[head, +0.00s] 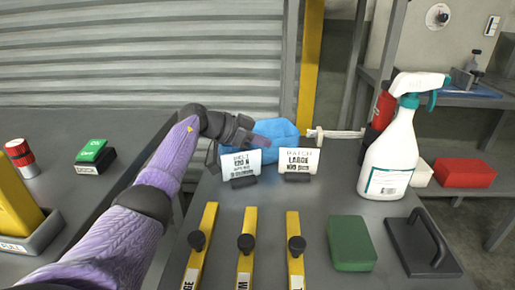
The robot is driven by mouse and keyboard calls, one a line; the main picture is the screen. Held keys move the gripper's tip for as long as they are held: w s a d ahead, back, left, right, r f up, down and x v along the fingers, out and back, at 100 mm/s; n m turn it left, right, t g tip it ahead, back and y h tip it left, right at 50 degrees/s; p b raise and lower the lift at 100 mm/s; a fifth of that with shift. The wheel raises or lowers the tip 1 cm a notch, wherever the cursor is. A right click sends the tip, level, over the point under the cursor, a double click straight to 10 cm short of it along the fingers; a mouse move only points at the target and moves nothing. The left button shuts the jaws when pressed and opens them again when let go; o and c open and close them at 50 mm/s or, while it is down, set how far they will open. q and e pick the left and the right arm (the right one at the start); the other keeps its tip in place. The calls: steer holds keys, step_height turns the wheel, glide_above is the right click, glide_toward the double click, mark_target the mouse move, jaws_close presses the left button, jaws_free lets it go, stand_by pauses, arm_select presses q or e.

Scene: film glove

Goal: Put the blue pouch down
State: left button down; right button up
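The blue pouch (275,128) is a soft, rumpled blue shape at the back of the grey table, behind two small label cards. My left arm reaches in from the lower left. My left gripper (245,140) is at the pouch's left side, against or just in front of it. Its fingertips are partly hidden by the left card and blend into the pouch, so I cannot tell whether they are closed on it. The pouch's lower edge is hidden behind the cards. My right gripper is not in view.
Two label cards, left (240,163) and right (299,160), stand in front of the pouch. A white spray bottle (388,155) stands to the right. Yellow strips with black knobs (246,245), a green block (350,244) and a dark handled plate (408,246) occupy the front.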

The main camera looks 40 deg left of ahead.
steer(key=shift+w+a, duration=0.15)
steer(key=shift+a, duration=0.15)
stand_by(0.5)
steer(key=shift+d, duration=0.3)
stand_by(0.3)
